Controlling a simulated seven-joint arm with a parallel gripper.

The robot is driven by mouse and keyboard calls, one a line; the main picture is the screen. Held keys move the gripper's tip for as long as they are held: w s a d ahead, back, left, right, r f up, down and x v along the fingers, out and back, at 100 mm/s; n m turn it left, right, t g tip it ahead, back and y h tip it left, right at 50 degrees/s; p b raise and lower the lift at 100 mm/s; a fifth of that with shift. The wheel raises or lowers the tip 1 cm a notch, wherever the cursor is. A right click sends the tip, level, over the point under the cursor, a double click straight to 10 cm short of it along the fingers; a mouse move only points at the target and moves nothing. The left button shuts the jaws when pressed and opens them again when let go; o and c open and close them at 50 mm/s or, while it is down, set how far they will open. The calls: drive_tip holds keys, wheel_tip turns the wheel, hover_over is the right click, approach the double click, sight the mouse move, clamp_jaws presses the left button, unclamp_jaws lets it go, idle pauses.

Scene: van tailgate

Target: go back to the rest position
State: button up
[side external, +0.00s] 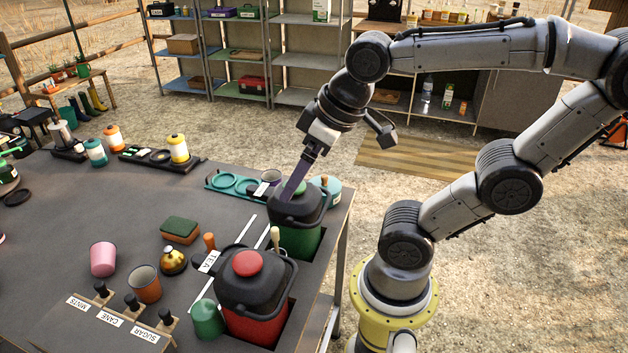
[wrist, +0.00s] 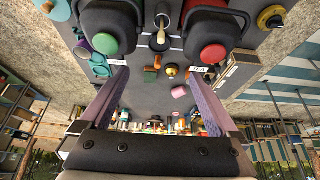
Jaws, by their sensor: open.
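My gripper (side external: 290,192) is over the table, pointing down close to the dark lid of the green urn (side external: 308,242). In the wrist view my gripper (wrist: 158,82) has its two purple fingers wide apart with nothing between them. The green urn's button (wrist: 104,43) shows at the upper left there, and the red urn's button (wrist: 213,54) at the upper right. The red urn (side external: 256,322) stands in front of the green one in the side view. I cannot tell whether a fingertip touches the green urn's lid.
A pink cup (side external: 103,259), a brown cup (side external: 145,284), a green cup (side external: 207,318), a brass bell-shaped item (side external: 173,261) and a sponge (side external: 180,230) stand on the table. Labelled dispensers (side external: 110,320) are at the front. Shelves (side external: 240,55) stand far behind. Open ground lies right of the table.

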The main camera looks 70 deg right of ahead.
drive_tip(key=shift+s+f, duration=0.35)
drive_tip(key=shift+s, duration=0.25)
drive_tip(key=shift+s+f, duration=0.35)
drive_tip(key=shift+s, duration=0.25)
